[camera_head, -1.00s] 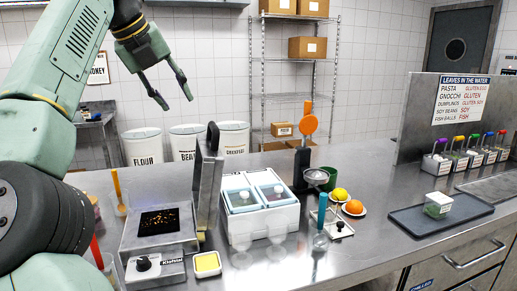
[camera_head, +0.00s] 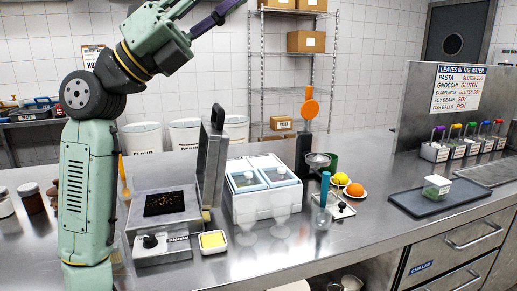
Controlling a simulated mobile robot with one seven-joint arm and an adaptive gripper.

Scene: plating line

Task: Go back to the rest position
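My gripper (camera_head: 218,16) is raised high at the top of the view, left of centre. It points up and to the right, well above the counter. A dark finger shows, and its tip meets the top edge. How far apart the fingers are cannot be made out. I see nothing held in the visible part. My arm stands upright at the left, with its elbow bent and the forearm rising to the right.
Below stand an open grill press (camera_head: 211,160), a white container with lidded bins (camera_head: 268,205) and a small yellow-filled dish (camera_head: 213,242). The air around my gripper is clear.

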